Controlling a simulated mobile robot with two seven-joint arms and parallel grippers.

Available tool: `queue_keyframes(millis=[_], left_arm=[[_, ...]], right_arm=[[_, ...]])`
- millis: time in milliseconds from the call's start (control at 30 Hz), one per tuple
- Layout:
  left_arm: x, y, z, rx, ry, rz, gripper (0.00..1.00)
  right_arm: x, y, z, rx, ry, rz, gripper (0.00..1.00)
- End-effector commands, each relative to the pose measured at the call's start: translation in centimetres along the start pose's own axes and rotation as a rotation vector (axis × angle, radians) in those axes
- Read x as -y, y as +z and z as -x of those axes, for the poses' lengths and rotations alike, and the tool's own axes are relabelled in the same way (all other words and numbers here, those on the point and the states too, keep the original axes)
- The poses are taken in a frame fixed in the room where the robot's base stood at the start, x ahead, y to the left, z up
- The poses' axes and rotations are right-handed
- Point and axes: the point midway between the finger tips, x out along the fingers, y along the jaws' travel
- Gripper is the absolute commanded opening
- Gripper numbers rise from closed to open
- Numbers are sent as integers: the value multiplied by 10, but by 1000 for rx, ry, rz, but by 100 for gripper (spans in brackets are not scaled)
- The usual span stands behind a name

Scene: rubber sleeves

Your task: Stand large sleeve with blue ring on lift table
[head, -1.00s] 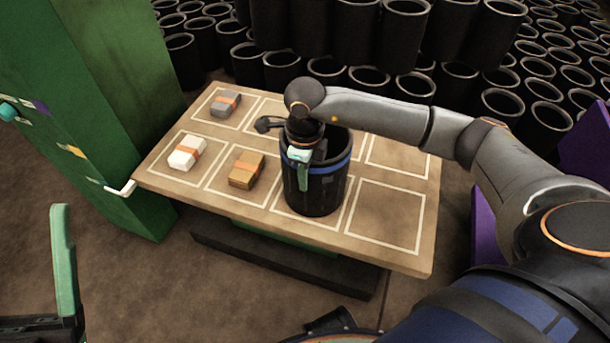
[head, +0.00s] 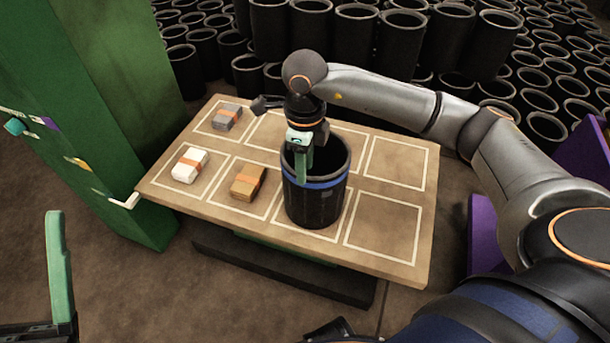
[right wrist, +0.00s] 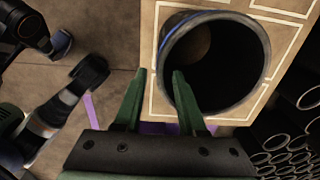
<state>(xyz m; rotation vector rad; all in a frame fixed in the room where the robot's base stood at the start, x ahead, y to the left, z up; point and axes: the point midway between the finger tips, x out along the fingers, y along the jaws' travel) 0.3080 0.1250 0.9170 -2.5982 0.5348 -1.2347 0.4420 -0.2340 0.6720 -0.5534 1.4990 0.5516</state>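The large black sleeve with a blue ring (head: 318,203) stands upright on the wooden top of the lift table (head: 405,270), over the third front square from the left. Its open top and blue ring also show in the right wrist view (right wrist: 252,48). My right gripper (head: 303,172) is at its near-left rim. In the right wrist view the green fingers (right wrist: 160,72) are apart, one on each side of the rim in the picture; contact cannot be told. My left gripper (head: 60,268) shows only one green finger at the lower left, away from the table.
A white block (head: 187,168), a brown block (head: 243,187) and a grey block (head: 225,119), each orange-banded, lie in other squares. The front right square is empty. A green column (head: 105,130) stands left. Many black sleeves (head: 470,45) crowd behind the table.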

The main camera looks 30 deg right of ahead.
Motion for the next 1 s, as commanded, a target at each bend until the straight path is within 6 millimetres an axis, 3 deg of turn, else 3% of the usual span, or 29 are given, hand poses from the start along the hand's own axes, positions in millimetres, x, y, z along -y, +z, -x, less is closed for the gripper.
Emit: queue_keyframes(millis=[33,200,333,367,467,567,600,700,800,900,1000], left_arm=[[3,-3,-4,1,-3,-5,67],[4,-6,-6,4,-5,-10,67],[4,-6,-5,6,-5,-11,67],[4,-6,-5,6,-6,-11,67],[4,-5,-5,7,-6,-11,67],[4,-5,-4,8,-6,-10,67],[4,-5,-4,8,-6,-10,67],[4,-5,-5,7,-6,-10,67],[4,-5,-5,7,-6,-9,67],[3,-5,-5,7,-6,-8,67],[3,-5,-5,7,-6,-8,67]], right_arm=[[0,0,12,2,-1,0,40],[0,0,30,1,1,0,40],[-18,4,27,18,57,28,40],[-30,6,24,30,93,44,40],[-91,15,11,103,294,116,40],[-176,20,15,211,596,177,40],[-208,20,25,260,728,188,40],[-273,16,64,377,1055,172,40],[-312,9,116,489,1374,100,40],[-322,2,171,592,1681,-31,40],[-307,-4,218,682,1962,-212,40]])
